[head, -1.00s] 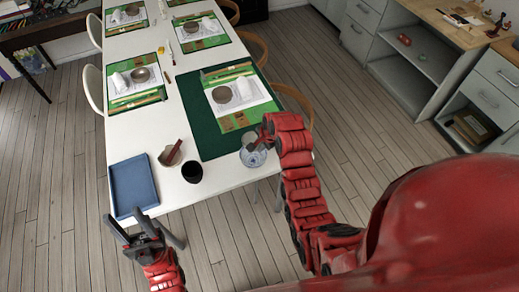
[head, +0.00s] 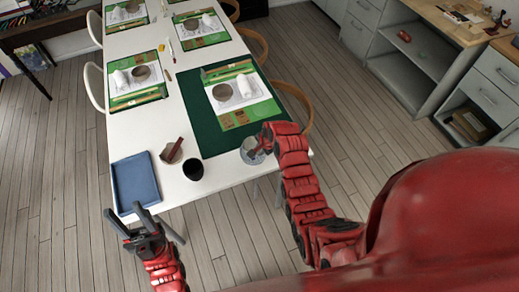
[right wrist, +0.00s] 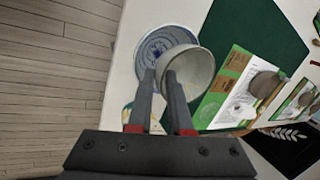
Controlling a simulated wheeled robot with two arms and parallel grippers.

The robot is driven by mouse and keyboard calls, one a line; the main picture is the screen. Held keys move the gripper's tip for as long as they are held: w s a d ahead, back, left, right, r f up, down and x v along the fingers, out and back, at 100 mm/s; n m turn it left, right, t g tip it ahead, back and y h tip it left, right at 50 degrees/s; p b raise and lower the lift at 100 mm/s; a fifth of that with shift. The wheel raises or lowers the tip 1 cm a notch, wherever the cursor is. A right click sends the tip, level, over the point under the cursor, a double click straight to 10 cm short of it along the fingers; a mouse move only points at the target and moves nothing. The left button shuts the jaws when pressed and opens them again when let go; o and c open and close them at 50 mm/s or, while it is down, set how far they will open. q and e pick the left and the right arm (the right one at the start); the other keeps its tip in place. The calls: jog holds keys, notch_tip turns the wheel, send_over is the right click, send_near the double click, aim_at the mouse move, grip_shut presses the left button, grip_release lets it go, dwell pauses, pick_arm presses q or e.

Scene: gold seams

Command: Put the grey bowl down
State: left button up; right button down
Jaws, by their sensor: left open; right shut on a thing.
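The grey bowl (right wrist: 193,72) shows large in the right wrist view, slightly tilted. My right gripper (right wrist: 162,76) is shut on its side. The bowl overlaps a blue-patterned plate (right wrist: 153,45) on the white table; I cannot tell whether the two touch. In the head view my right gripper (head: 262,146) is at the table's near right corner, and the plate (head: 255,158) shows beneath it. The bowl is small and partly hidden there. My left gripper (head: 123,211) is open and empty by the table's near left corner.
A dark green mat (head: 205,132) with a place setting lies just beyond the plate. A black cup (head: 193,169), a brownish container (head: 171,154) and a blue tray (head: 135,183) stand to the left. White table (head: 218,172) is bare between the cup and plate.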

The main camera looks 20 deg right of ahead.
jog(key=c, duration=0.8)
grip_release()
jog(key=shift+c, duration=0.2)
jog(key=shift+r, duration=0.1)
